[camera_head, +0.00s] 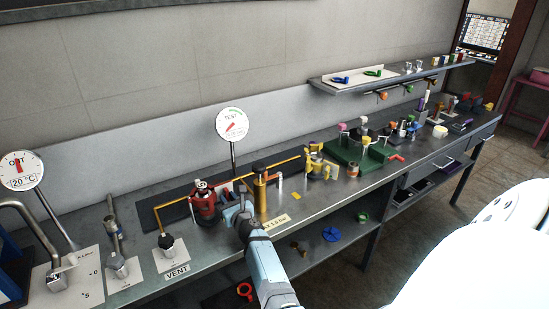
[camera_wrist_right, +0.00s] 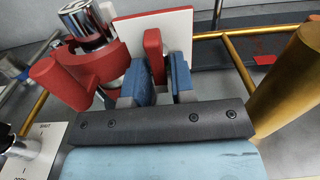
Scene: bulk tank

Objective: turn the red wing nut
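The red wing nut (camera_wrist_right: 155,56) shows in the right wrist view as an upright red wing in front of a white plate, beside a red valve body with a chrome top. The two blue fingers of my right gripper (camera_wrist_right: 162,80) stand on either side of the wing, close against it, with the gap about as wide as the wing. In the head view, my right gripper (camera_head: 240,209) is at the right side of the red valve body (camera_head: 204,204) and hides the wing nut. My left gripper is in neither view.
A brass cylinder (camera_head: 260,194) stands just right of my right gripper, and yellow pipe (camera_wrist_right: 217,34) runs close behind. A VENT knob (camera_head: 166,242) stands to the left, a TEST gauge (camera_head: 233,123) behind. A green fixture (camera_head: 350,155) is further right on the bench.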

